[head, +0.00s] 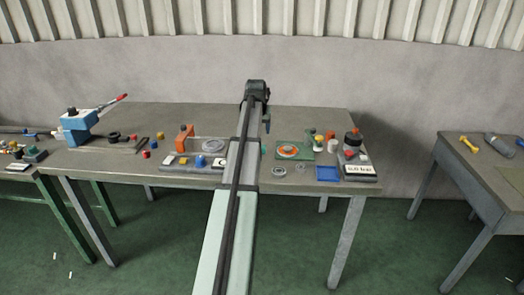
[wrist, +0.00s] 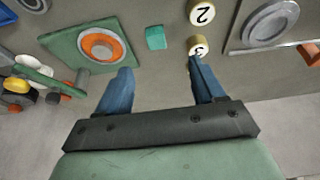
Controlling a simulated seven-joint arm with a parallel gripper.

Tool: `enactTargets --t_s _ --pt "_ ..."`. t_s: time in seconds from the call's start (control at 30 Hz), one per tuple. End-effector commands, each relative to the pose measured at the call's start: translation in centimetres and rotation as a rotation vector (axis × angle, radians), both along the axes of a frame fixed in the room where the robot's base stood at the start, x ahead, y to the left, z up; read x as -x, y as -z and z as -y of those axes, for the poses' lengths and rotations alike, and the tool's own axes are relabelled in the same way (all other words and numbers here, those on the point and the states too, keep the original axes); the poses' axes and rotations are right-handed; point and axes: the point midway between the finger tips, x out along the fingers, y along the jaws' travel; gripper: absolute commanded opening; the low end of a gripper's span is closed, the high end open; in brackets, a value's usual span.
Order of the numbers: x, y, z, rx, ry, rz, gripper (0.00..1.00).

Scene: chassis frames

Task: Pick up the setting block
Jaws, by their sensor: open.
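A small teal block (wrist: 155,37), which looks like the setting block, lies on the grey bench in the wrist view. A sliver of it shows beside my arm in the head view (head: 263,152). My gripper (wrist: 160,68) is open and empty, its two blue fingers apart. In the wrist picture the block lies above the gap between the fingertips, not between them.
A green plate with an orange ring (wrist: 101,45) lies left of the block in the wrist view. Cylinders marked 2 (wrist: 202,12) and 3 (wrist: 198,46) lie right, the latter by the right fingertip. A tray with a silver disc (wrist: 270,23) is farther right. A blue tray (head: 327,173) lies near the bench's front edge.

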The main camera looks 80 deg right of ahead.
Motion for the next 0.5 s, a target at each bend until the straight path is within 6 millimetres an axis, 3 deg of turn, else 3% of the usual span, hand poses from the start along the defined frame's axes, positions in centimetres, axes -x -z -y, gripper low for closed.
enactTargets --t_s 0.17,0.5 --pt "1.0 0.7 0.3 0.004 0.011 0.003 0.68" --pt "0.9 5.6 2.4 0.003 0.011 0.003 0.68"
